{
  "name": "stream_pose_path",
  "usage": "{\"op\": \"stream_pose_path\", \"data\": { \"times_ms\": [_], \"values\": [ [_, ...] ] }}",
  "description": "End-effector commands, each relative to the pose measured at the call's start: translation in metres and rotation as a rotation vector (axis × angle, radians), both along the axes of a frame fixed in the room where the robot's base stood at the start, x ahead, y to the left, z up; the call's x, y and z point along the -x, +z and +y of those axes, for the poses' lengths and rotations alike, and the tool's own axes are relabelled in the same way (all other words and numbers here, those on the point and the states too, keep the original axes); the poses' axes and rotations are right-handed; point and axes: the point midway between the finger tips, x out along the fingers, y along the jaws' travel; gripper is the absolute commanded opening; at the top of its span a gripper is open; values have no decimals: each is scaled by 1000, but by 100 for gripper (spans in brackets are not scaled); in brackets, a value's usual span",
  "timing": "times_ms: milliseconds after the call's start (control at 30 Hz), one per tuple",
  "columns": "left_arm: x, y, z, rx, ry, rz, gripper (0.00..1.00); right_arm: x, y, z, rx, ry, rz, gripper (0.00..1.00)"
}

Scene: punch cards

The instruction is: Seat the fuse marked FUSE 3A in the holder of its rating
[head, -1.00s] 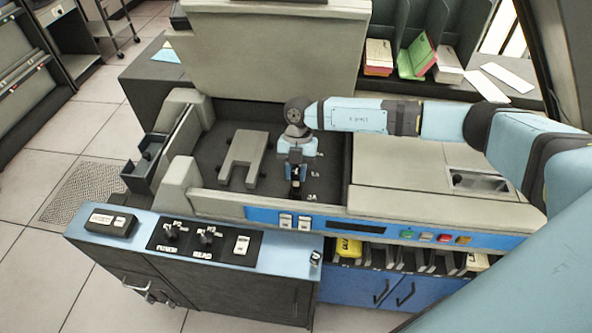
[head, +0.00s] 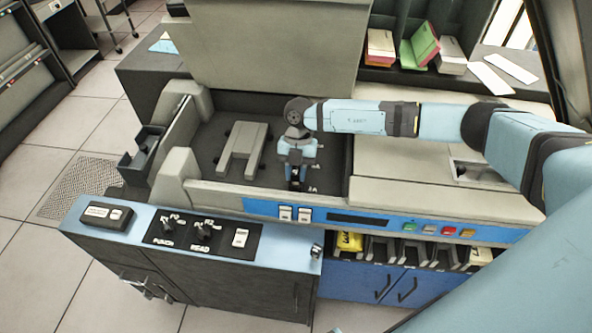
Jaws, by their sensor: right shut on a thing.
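My right gripper (head: 297,184) points down into the open dark bay of the machine, close behind its front wall. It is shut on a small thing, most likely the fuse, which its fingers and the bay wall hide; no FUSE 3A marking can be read. Small white rating labels run along the bay floor just right of the gripper; the nearest label (head: 313,190) looks like 3A. The holders themselves are hidden or too small to make out. I cannot tell whether the held thing touches a holder. My left gripper is not in view.
A grey forked block (head: 243,146) lies in the bay left of the gripper. The blue front panel (head: 360,219) carries switches and coloured buttons. A side console (head: 205,235) has knobs, with a small silver cylinder (head: 317,250) at its right corner. Card pockets (head: 410,252) sit below.

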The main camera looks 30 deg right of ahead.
Motion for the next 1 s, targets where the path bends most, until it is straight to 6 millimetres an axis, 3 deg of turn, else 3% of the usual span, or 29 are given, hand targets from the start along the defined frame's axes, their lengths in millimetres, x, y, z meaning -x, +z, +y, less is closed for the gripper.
{"op": "stream_pose_path", "data": {
  "times_ms": [433,467,600,867,1000],
  "values": [
    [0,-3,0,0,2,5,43,0,-4,0,0,0,0,4],
    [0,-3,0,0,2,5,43,0,-4,0,0,0,0,29],
    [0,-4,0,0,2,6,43,0,-4,0,0,0,0,57],
    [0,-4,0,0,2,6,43,0,-4,0,1,0,-1,57],
    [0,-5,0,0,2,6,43,-4,6,-3,0,1,-2,57]
  ]
}}
